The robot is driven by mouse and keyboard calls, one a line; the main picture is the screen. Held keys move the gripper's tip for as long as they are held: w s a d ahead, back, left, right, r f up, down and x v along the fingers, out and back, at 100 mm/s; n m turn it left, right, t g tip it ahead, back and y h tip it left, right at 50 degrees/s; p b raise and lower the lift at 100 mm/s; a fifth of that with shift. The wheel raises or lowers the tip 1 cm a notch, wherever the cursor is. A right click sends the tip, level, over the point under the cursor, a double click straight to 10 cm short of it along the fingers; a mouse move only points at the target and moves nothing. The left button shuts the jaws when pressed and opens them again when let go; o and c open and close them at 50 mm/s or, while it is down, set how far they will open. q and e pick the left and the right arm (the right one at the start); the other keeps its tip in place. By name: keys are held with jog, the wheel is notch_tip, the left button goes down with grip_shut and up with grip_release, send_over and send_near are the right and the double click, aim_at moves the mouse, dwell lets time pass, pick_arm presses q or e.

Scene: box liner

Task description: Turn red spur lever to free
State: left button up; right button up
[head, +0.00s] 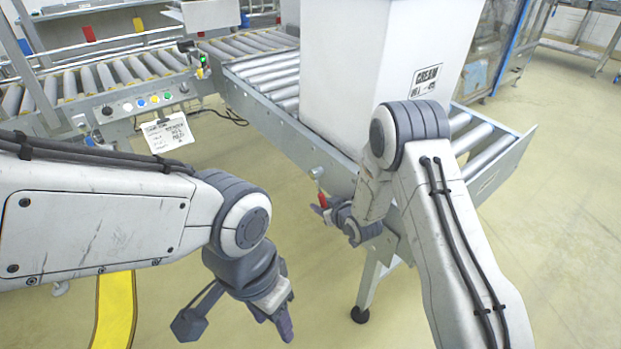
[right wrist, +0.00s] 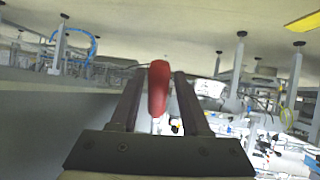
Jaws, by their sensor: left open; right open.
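The red spur lever (head: 322,200) hangs from a pivot on the side rail of the short roller conveyor in the head view. In the right wrist view the red lever handle (right wrist: 158,88) stands between the two fingers of my right gripper (right wrist: 155,100), with a narrow space on each side. My right gripper (head: 326,211) is open around the lever; its fingertips are small and partly hidden in the head view. My left gripper (head: 284,318) hangs low over the floor, away from the lever, with nothing seen in it.
A tall white box (head: 345,75) labelled CREAM stands on the spur rollers (head: 478,135), behind my right arm. A button panel (head: 140,104) with a hanging tag (head: 168,134) is on the conveyor at left. A yellow floor strip (head: 114,310) lies below; the middle floor is clear.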

pick_arm(q)
notch_tip(320, 180, down, 15)
jog(key=b, duration=1.4)
pick_arm(e)
jog(key=w+a+f+m+t+y, duration=0.1)
jog(key=w+a+f+t+y, duration=0.15)
jog(key=w+t, duration=0.2)
jog(key=a+r+p+v, duration=0.1)
jog(key=p+v, duration=0.4)
jog(key=v, duration=0.6)
jog(key=a+r+n+g+p, duration=0.1)
jog(key=a+r+g+p, duration=0.25)
jog(key=r+p, duration=0.9)
pick_arm(q)
notch_tip(320, 180, up, 29)
jog(key=p, duration=1.2)
pick_arm(e)
jog(key=s+a+r+g+h, duration=0.1)
jog(key=s+r+g, duration=0.1)
jog(key=s+r, duration=0.2)
jog(key=s+a+r+g+h, duration=0.1)
jog(key=s+r, duration=0.4)
jog(key=r, duration=0.6)
jog(key=shift+a+g+h, duration=0.4)
jog(key=shift+g+h, duration=0.1)
jog(key=shift+h, duration=0.05)
jog(key=shift+s, duration=0.2)
